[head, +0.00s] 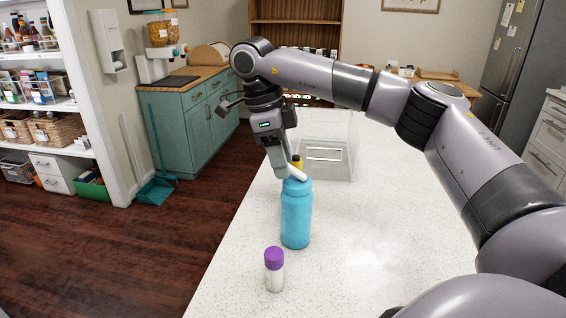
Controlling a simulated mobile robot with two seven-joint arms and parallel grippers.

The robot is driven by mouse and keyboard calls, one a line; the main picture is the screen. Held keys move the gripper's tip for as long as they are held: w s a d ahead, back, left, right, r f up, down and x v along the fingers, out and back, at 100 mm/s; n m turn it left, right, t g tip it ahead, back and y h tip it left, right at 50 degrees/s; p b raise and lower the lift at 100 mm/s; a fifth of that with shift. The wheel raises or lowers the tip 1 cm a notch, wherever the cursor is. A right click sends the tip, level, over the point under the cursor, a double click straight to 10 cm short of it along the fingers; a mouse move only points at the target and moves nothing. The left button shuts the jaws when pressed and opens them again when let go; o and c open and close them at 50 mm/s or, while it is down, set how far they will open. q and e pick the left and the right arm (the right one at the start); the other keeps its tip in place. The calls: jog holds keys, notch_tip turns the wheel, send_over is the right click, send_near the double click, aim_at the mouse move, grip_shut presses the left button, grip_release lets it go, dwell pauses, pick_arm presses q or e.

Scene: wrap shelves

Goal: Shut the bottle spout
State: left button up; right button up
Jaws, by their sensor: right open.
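A blue bottle (296,214) stands upright on the white speckled counter (400,235). A pale spout piece (298,172) shows at its top, tilted, and partly hidden by the gripper. My right gripper (282,166) points down at the bottle's top, close to the spout; I cannot tell whether it touches. It is open, and its fingers overlap in this view. My left gripper is not in view.
A small white container with a purple lid (274,268) stands in front of the bottle. A clear box (335,150) stands farther back. The counter to the right is clear.

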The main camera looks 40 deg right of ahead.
jog(key=shift+v, duration=3)
jog(key=shift+f, duration=0.1)
